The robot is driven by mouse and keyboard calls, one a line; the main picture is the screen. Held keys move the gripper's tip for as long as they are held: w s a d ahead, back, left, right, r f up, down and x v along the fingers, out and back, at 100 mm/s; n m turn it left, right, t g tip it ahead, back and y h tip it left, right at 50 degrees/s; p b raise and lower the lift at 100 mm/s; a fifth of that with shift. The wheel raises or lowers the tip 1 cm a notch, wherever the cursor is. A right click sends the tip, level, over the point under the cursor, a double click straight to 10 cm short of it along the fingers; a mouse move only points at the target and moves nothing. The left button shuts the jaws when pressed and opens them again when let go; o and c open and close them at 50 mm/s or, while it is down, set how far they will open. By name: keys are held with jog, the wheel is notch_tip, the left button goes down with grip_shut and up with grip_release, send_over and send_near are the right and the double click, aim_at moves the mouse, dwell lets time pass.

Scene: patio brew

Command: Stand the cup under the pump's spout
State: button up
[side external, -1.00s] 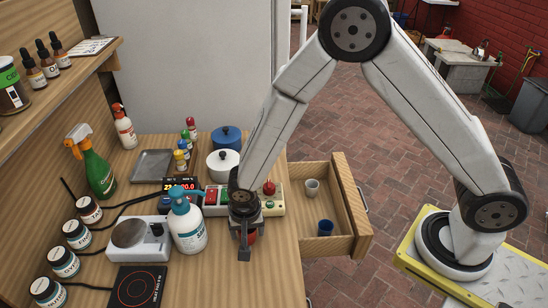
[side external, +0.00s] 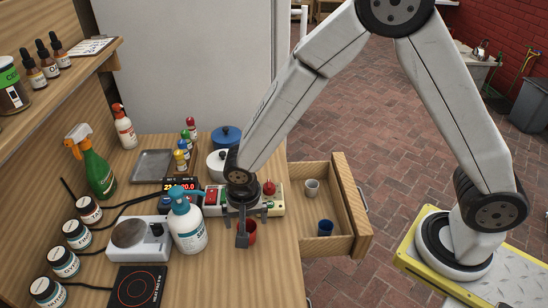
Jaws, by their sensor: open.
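A red cup (side external: 251,231) stands upright on the wooden table, partly hidden by my gripper. My gripper (side external: 243,228) points down at the cup with its jaws open; one finger shows in front and left of the cup. Whether a finger touches the cup cannot be told. The white pump bottle (side external: 189,230) with a teal pump head (side external: 181,194) stands to the left of the cup, with a visible gap between them. The cup appears to be to the right of the spout, not directly below it.
An open drawer (side external: 349,218) at the right holds a pale cup (side external: 312,187) and a blue cup (side external: 325,228). A scale (side external: 139,238) and a black hot plate (side external: 137,288) lie left of the bottle. A control box (side external: 212,196) and pots stand behind.

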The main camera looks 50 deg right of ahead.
notch_tip(320, 180, up, 7)
jog(key=shift+s+a, duration=0.3)
jog(key=shift+s, duration=0.05)
jog(key=shift+d, duration=0.1)
dwell(0.6)
jog(key=s+d+r+n, duration=0.1)
jog(key=s+d+n, duration=0.2)
jog(key=d, duration=0.5)
jog(key=s+d+n+t, duration=0.1)
jog(key=s+d+n, duration=0.3)
jog(key=d, duration=0.3)
jog(key=shift+s+d+r+n+y, duration=0.3)
jog(key=shift+s+d+r+y, duration=0.1)
jog(key=shift+s, duration=0.3)
